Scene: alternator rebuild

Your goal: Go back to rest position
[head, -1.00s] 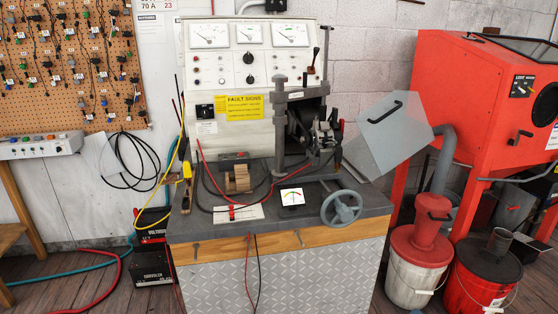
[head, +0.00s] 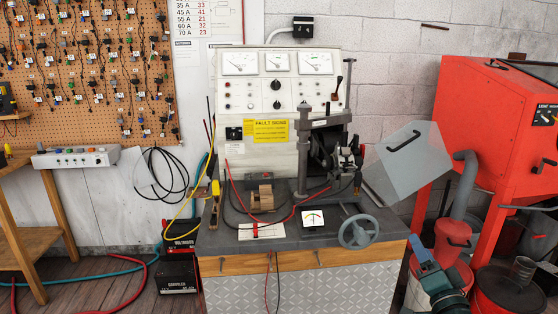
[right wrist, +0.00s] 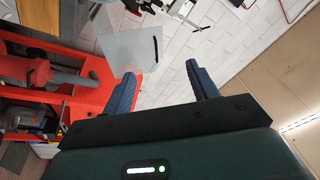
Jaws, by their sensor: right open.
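My right gripper (head: 428,262) shows at the lower right of the head view, with blue fingers and a dark green body. In the right wrist view its two blue fingers (right wrist: 160,73) are spread apart with nothing between them. It is in front of the red cabinet and the buckets and hides part of them. My left gripper is in neither view.
The test bench (head: 225,238) stands ahead with a gauge panel, handwheel (head: 359,232) and tilted clear shield (head: 407,158). A wooden stand (head: 30,225) and hoses are at left.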

